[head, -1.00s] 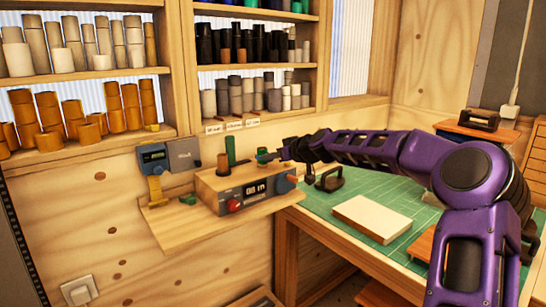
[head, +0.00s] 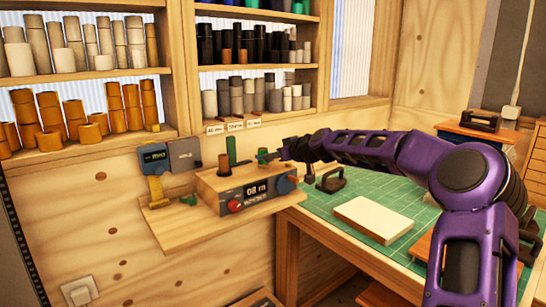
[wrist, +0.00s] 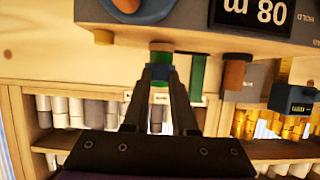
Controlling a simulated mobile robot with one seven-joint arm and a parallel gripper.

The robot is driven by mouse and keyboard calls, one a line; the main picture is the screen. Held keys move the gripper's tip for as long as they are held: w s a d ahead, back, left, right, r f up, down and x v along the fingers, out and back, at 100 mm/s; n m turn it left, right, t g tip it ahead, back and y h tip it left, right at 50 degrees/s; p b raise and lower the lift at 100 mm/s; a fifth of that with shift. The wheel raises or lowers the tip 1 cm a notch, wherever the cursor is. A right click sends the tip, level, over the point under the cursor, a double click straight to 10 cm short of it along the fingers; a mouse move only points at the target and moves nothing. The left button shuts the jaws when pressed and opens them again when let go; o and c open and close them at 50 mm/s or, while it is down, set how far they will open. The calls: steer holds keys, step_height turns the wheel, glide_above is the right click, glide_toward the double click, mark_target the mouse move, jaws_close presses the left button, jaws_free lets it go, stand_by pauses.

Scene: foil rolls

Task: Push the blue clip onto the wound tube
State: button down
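My gripper (wrist: 160,76) is shut on a small blue clip (wrist: 160,71), which shows between the fingertips in the wrist view. Green shows just above and below the clip, and a tan end (wrist: 160,46) shows beyond it; this looks like the wound tube, partly hidden by the fingers. Whether the clip is around the tube or only against it, I cannot tell. In the head view my gripper (head: 268,157) is just right of an upright green tube (head: 231,151) and a brown tube (head: 223,165), above the grey-fronted machine (head: 257,192). The clip is too small to make out there.
The machine has a red knob (head: 235,206), a blue knob (head: 286,185) and a display. It stands on a wooden ledge (head: 185,228) beside a yellow-and-blue gauge (head: 154,162). The green mat (head: 345,205) bears a white block (head: 373,219). Shelves of rolls stand behind.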

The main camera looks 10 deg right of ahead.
steer(key=c, duration=0.6)
jaws_free()
steer(key=b+v, duration=0.1)
steer(key=v, duration=1.6)
steer(key=shift+s+d, duration=0.15)
steer(key=shift+s, duration=0.05)
steer(key=shift+f, duration=0.1)
